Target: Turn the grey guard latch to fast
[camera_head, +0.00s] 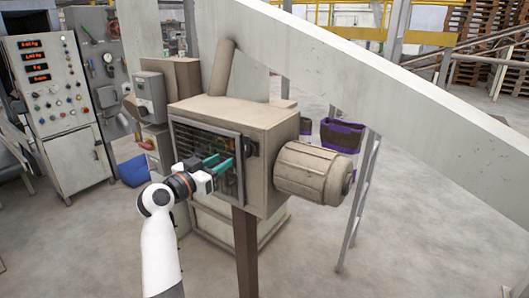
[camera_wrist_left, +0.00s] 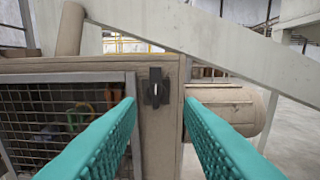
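The guard latch (camera_wrist_left: 155,88) is a dark grey, upright handle on a dark plate. It is on the machine's beige frame, just right of the mesh guard (camera_wrist_left: 60,115); a pale mark shows on its lower part. In the head view the latch (camera_head: 251,146) is small and its position is hard to read. My left gripper (camera_head: 226,161) has teal fingers and is in front of the guard. In the left wrist view the fingers (camera_wrist_left: 159,100) are open and empty, one to each side of the latch in the picture. Contact cannot be seen. My right gripper is not in view.
A round beige motor housing (camera_head: 314,171) sticks out right of the latch. A brown post (camera_head: 245,250) stands below the machine (camera_head: 265,118). A grey box (camera_head: 150,97) and a control cabinet (camera_head: 55,95) stand to the left. Open floor lies at right.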

